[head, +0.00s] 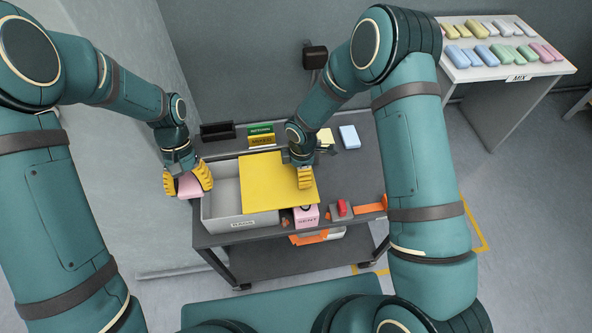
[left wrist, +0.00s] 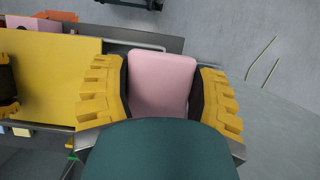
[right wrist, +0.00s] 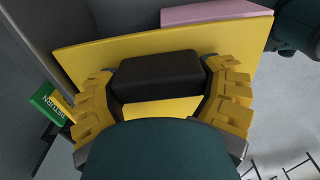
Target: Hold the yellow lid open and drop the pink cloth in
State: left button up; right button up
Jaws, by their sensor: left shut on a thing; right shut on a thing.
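The pink cloth (head: 189,186) is a folded pad held in my left gripper (head: 188,181), at the left end of the grey bin (head: 240,225). In the left wrist view the pink cloth (left wrist: 161,82) sits between both yellow fingers. The yellow lid (head: 262,183) covers the right part of the bin; the left part is open and its grey inside shows. My right gripper (head: 303,175) is over the lid's right side. In the right wrist view my right gripper (right wrist: 160,95) is shut on the black handle (right wrist: 158,76) of the lid.
Green and yellow boxes (head: 261,136), a black tray (head: 217,131) and a blue pad (head: 349,137) are along the cart's back. A white table (head: 480,70) with coloured pads stands far right.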

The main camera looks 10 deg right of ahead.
jog(key=shift+d, duration=1.45)
pick_arm(q)
jog(key=w+d+f, duration=0.4)
jog(key=w+d, duration=0.1)
jog(key=d, duration=0.1)
notch_tip(320, 180, down, 9)
jog(key=shift+a, duration=0.15)
jog(key=shift+s+f, duration=0.1)
jog(key=shift+f, duration=0.35)
jog(key=shift+f, duration=0.2)
